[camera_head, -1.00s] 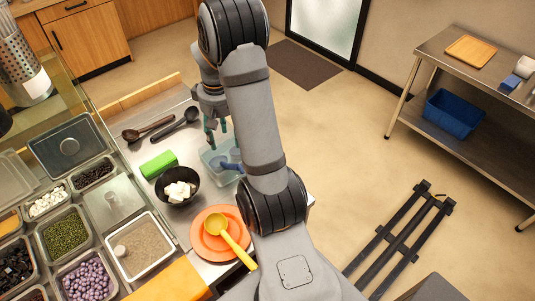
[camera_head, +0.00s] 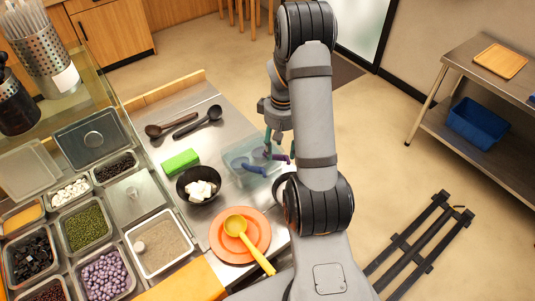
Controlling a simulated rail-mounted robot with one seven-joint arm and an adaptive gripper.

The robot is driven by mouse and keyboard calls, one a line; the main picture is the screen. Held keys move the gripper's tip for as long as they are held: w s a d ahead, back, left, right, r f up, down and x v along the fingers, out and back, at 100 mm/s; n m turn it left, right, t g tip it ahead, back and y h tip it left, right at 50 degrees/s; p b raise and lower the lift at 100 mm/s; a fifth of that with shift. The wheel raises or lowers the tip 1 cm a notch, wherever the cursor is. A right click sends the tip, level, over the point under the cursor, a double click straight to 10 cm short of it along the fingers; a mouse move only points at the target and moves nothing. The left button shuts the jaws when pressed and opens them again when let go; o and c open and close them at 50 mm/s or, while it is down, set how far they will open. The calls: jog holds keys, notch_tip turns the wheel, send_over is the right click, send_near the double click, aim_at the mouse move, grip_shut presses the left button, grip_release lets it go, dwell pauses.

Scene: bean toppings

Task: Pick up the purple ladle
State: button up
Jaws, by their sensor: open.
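The purple ladle (camera_head: 278,157) shows only as a short piece of handle at the right end of a clear bluish container (camera_head: 238,153); the rest of it is hidden or too small to make out. A blue ladle (camera_head: 254,169) lies in the same container, its handle over the near side. My gripper (camera_head: 280,146) is open, pointing down over the container's right part. Its fingertips are close to the purple handle, and I cannot tell whether they touch it. My arm hides the area to the right.
A black bowl with white cubes (camera_head: 198,188), a green block (camera_head: 180,160) and two dark ladles (camera_head: 196,122) lie left of the container. A yellow ladle (camera_head: 250,244) rests on an orange plate (camera_head: 221,243) in front. Topping trays (camera_head: 86,228) fill the left side.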

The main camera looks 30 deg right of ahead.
aim_at(279, 154)
jog(key=shift+w+f+p, duration=0.15)
jog(key=shift+f+p, duration=0.25)
jog(key=shift+f, duration=1.4)
jog(key=shift+a, duration=0.1)
jog(key=shift+c, duration=0.9)
grip_shut()
